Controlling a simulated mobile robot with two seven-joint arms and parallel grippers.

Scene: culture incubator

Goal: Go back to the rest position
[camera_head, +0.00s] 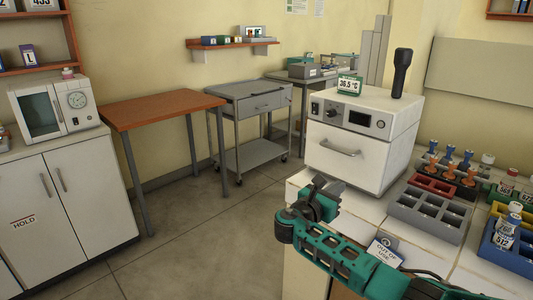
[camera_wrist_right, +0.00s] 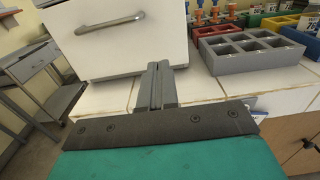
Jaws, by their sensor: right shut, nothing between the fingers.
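My right gripper (camera_head: 322,190) is shut and empty in the head view, near the left front edge of the white tiled counter. In the right wrist view its two fingers (camera_wrist_right: 158,88) are pressed together with nothing between them. They point at the white incubator (camera_head: 355,152), apart from its handle as far as I can tell. The incubator's front is shut, with a bar handle (camera_head: 333,148) that also shows in the right wrist view (camera_wrist_right: 108,24). My left gripper is in neither view.
A grey compartment rack (camera_head: 428,214) stands right of my right arm. An "out of use" sign (camera_head: 384,251) is beside the forearm. Left of the counter the floor (camera_head: 205,235) is open, before a grey cart (camera_head: 250,151).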

